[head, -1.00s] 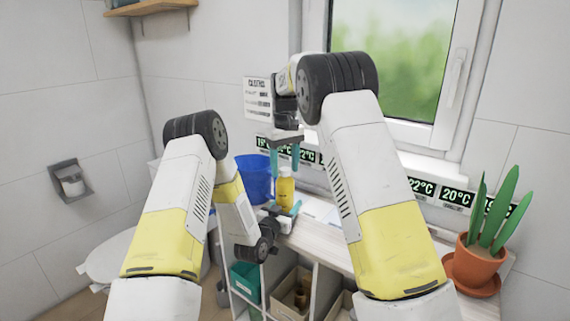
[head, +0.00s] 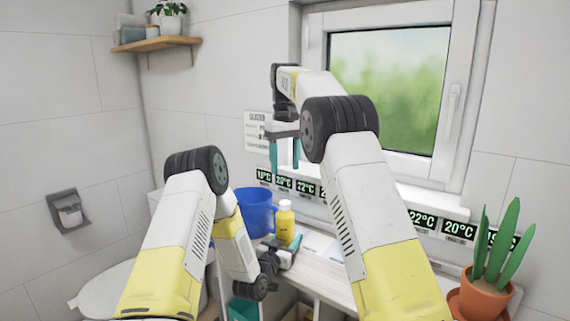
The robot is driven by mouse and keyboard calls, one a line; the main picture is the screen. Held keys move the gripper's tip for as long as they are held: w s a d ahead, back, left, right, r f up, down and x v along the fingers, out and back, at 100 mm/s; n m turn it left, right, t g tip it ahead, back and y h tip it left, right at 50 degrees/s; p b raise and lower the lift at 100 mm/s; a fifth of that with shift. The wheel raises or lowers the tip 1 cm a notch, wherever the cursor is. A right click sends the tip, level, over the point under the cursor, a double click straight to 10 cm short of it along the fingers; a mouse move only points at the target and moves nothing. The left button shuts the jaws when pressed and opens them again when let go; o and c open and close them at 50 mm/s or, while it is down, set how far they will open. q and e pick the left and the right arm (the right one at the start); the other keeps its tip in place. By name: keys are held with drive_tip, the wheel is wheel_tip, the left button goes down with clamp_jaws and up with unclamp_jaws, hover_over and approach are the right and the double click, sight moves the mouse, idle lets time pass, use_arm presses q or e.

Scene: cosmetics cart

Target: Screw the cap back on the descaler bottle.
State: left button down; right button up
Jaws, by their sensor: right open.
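The descaler bottle (head: 285,226) is yellow and stands upright on the cart top. A white cap (head: 285,204) sits on its neck; whether it is fully tight is too small to tell. My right gripper (head: 284,168) is above the bottle, pointing down. Its two teal fingers are apart with nothing between them, and a gap separates them from the cap. My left gripper (head: 292,243) is low by the bottle's base, with one teal finger showing at the bottle's right side. The rest of its jaw is hidden, so its grip is unclear.
Small temperature displays (head: 458,230) line the wall behind the cart top (head: 322,273). A potted plant (head: 484,294) stands at the right end. The window (head: 392,90) is behind my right arm.

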use_arm(q)
drive_tip(key=shift+c, duration=2.3)
unclamp_jaws()
drive_tip(key=v, duration=0.7)
drive_tip(key=shift+s+a, duration=0.15)
drive_tip(key=shift+s, duration=0.2)
